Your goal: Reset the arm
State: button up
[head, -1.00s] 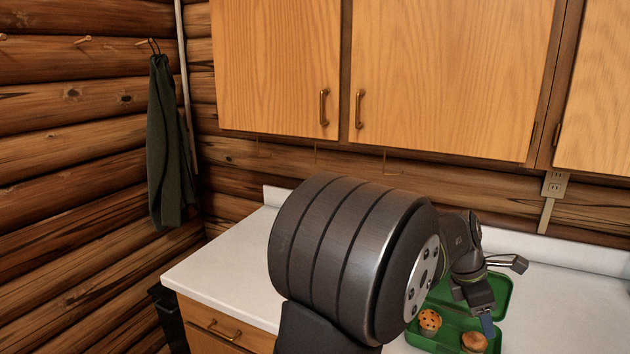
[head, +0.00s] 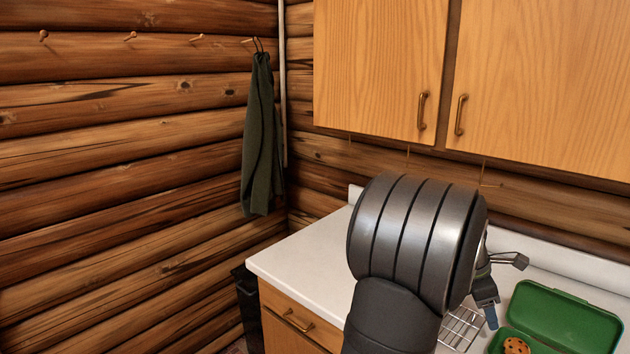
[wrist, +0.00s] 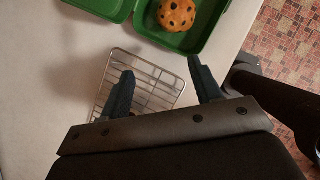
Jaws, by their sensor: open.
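My gripper (wrist: 160,88) is open, and nothing shows between its two dark fingers in the wrist view. It is over the white counter, above a wire rack (wrist: 142,75). In the head view my gripper (head: 490,312) is partly hidden behind my large dark arm joint. It is just left of the green lunch box there.
Wooden cabinets (head: 540,80) hang above. A dark green cloth (head: 262,140) hangs from a wall peg.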

jog(key=w+f, duration=0.1)
jog(key=w+a+f, duration=0.1)
jog(key=w, duration=0.1)
jog(key=w+a+f, duration=0.1)
jog(key=w+f, duration=0.1)
jog(key=shift+w, duration=0.25)
jog(key=shift+o, duration=0.4)
jog(key=o, duration=0.8)
jog(key=shift+o, duration=0.2)
jog(key=s+d+r+n+t+h, duration=0.1)
jog(key=s+d+r, duration=0.2)
jog(key=r, duration=0.7)
jog(key=s+d+r+n, duration=0.1)
jog(key=s+d+r, duration=0.15)
jog(key=r, duration=0.65)
jog(key=s+d+r+n+t+h, duration=0.15)
jog(key=s+r, duration=0.25)
jog(key=r, duration=0.6)
jog(key=s+x, duration=0.1)
jog(key=x, duration=0.9)
jog(key=shift+f+g+y, duration=0.3)
jog(key=shift+g+y, duration=0.05)
jog(key=shift+g, duration=0.1)
jog(key=shift+w, duration=0.1)
jog(key=v, duration=1)
